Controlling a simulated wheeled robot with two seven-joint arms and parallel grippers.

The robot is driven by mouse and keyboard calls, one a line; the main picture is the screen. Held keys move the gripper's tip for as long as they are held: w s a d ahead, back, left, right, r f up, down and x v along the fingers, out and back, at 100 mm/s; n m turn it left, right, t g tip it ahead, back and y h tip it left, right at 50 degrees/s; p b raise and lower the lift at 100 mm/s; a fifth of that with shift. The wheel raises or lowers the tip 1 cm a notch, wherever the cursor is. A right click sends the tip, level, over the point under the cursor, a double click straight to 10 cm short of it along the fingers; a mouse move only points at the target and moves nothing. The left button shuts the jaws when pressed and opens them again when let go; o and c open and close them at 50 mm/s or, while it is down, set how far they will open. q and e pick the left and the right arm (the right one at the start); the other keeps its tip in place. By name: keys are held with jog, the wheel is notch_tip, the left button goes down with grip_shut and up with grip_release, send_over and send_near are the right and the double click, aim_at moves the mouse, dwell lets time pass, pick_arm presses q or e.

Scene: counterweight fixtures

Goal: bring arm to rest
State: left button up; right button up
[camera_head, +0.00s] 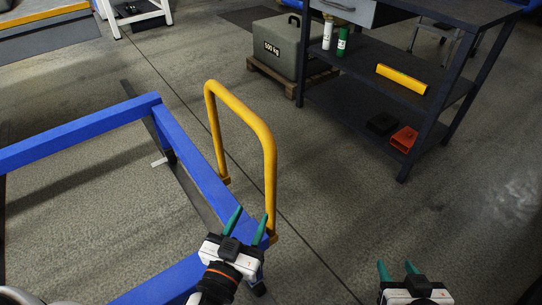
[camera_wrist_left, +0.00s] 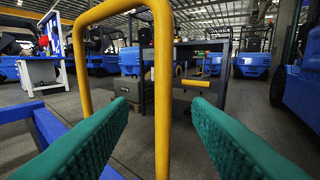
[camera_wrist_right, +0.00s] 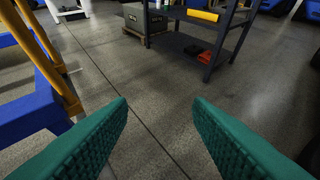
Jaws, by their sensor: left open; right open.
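My left gripper (camera_head: 246,230) is open and empty, low in the head view near the front corner of the blue frame (camera_head: 192,176). A yellow tubular handle (camera_head: 268,150) stands upright at that corner. In the left wrist view the handle (camera_wrist_left: 162,90) rises beyond the green fingers (camera_wrist_left: 158,130), with one upright showing between them; I see no grip on it. My right gripper (camera_head: 397,272) is open and empty at the bottom of the head view. In the right wrist view its green fingers (camera_wrist_right: 160,125) are apart over bare floor.
A dark shelved workbench (camera_head: 390,90) stands at the upper right with a yellow bar (camera_head: 401,79), two bottles and a red bin (camera_head: 404,139). A grey 500 kg block (camera_head: 278,48) sits on a pallet beside it. Floor between bench and right gripper is clear.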

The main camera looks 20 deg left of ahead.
pick_arm(q)
jog(key=shift+f, duration=0.1)
